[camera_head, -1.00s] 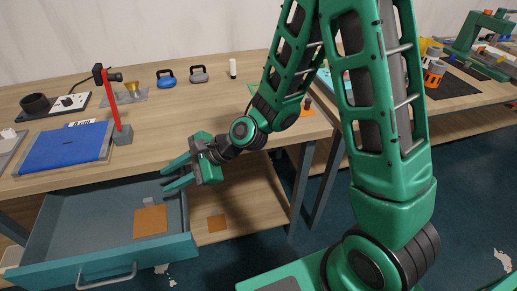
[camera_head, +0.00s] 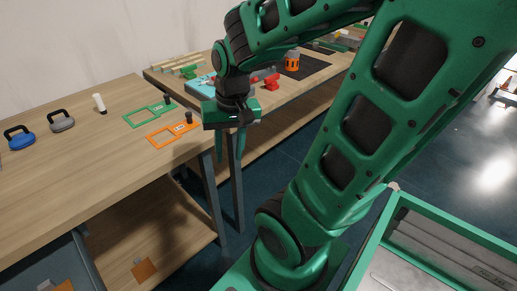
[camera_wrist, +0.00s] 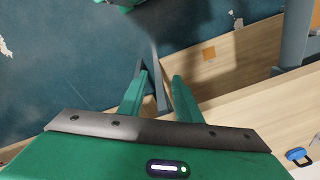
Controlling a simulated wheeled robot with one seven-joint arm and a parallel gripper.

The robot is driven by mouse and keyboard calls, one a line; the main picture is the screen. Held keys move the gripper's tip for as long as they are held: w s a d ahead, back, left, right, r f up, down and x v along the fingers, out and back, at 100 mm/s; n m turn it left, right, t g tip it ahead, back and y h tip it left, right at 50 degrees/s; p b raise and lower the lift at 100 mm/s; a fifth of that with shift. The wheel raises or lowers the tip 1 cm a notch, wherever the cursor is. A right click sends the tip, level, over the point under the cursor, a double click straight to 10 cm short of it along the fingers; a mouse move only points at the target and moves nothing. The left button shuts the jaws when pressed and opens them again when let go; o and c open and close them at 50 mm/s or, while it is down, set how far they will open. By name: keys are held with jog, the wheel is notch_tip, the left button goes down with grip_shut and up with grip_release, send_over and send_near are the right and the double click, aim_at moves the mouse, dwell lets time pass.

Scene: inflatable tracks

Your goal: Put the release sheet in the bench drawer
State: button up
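My gripper (camera_head: 230,158) hangs with its fingers down beside the bench's right end, near the gap before the second bench. In the wrist view its fingers (camera_wrist: 158,78) are apart with nothing between them. The bench drawer (camera_head: 62,268) shows only as a grey-blue part at the lower left; most of it is out of view.
The bench top (camera_head: 85,170) carries a blue kettlebell-like weight (camera_head: 20,139), a grey one (camera_head: 61,122), a white cylinder (camera_head: 99,104), a green frame (camera_head: 150,114) and an orange frame (camera_head: 172,133). A green-rimmed crate (camera_head: 385,215) stands at the lower right.

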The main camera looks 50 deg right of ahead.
jog(key=s+d+r+g, duration=0.1)
jog(key=s+d+r, duration=0.2)
jog(key=s, duration=0.6)
jog(key=shift+d, duration=0.5)
jog(key=shift+s, duration=0.1)
